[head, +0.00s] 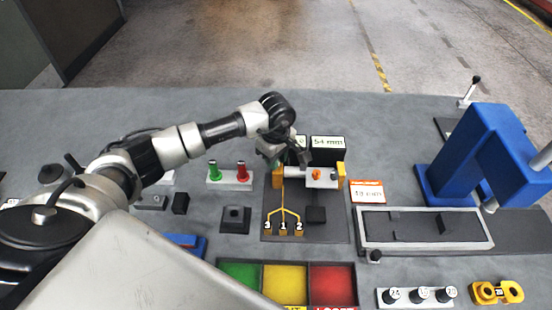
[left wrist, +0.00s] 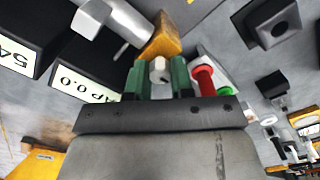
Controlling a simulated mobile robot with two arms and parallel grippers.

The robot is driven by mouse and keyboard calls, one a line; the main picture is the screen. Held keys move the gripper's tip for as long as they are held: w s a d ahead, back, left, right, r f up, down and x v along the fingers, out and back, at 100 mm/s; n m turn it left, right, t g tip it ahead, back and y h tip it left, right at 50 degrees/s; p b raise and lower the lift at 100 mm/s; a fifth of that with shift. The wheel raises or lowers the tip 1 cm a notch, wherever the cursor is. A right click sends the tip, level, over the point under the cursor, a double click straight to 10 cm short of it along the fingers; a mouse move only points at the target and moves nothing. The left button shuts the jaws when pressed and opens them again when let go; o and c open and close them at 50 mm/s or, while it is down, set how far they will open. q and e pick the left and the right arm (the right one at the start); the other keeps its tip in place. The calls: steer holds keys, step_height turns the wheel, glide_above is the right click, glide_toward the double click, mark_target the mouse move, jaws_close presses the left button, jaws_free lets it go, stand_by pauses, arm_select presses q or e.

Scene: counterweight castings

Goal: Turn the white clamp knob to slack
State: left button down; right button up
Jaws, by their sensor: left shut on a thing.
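The white clamp knob (left wrist: 159,70) sits against the yellow end block of the clamp fixture, which shows in the left wrist view (left wrist: 163,38). My left gripper (left wrist: 156,80) has its green fingers on either side of the knob and is shut on it. In the head view the left gripper (head: 271,160) is at the left end of the fixture and hides the knob. The fixture has a right yellow block (head: 340,172) and a pale bar (head: 325,180) with an orange piece (head: 316,174). My right gripper is not in view.
Two display boxes, one reading 54 mm (head: 328,143), stand behind the fixture. A green knob (head: 213,169) and red knob (head: 242,170) stand close left. A blue press (head: 470,160) and a framed tray (head: 366,229) are right. Coloured bins (head: 285,262) are in front.

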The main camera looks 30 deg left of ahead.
arm_select(q)
steer(key=n+b, duration=0.3)
steer(key=shift+w+f+n, duration=0.1)
steer(key=shift+n, duration=0.3)
steer(key=n+b, duration=0.3)
steer(key=n, duration=0.1)
steer(key=shift+n, duration=0.3)
steer(key=n+b, duration=0.2)
steer(key=n, duration=0.2)
steer(key=shift+n+b, duration=0.3)
steer(key=shift+b, duration=0.1)
steer(key=shift+r+n+b, duration=0.2)
steer(key=shift+n+b, duration=0.6)
steer(key=shift+n, duration=1.3)
steer(key=c, duration=1)
jaws_free()
